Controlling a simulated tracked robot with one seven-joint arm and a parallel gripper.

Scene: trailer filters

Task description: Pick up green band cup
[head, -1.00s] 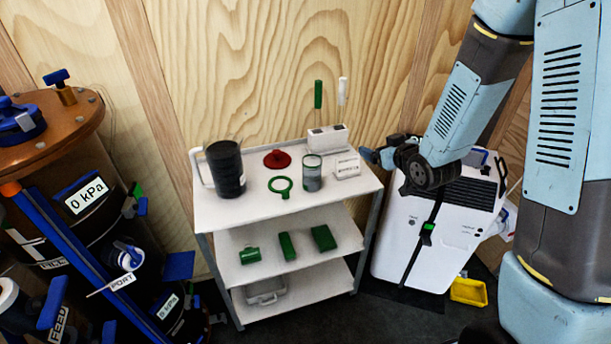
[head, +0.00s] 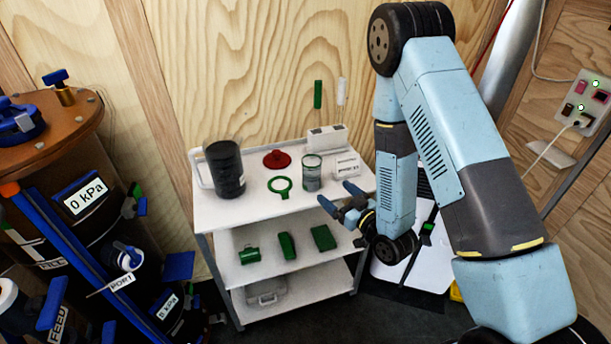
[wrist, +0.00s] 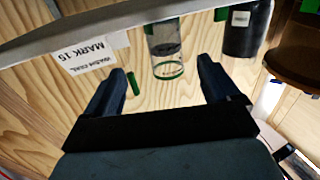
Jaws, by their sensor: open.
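The green band cup (head: 312,174) stands upright on the white cart's top shelf, with a green rim and a clear upper part over a grey lower part. In the wrist view the cup (wrist: 164,44) appears upside down, between the two finger lines and beyond the tips. My gripper (head: 336,195) is open and empty at the cart's right front edge, to the right of and nearer than the cup. In the wrist view my gripper (wrist: 160,68) has both blue fingers spread wide. Nothing visible touches the cup.
On the white cart (head: 245,212) a black canister (head: 225,170), a red funnel-like piece (head: 277,159) and a green ring (head: 281,185) stand left of the cup. A white label card (head: 347,166) is close on its right. A white holder (head: 327,138) stands behind. Green items lie on the middle shelf.

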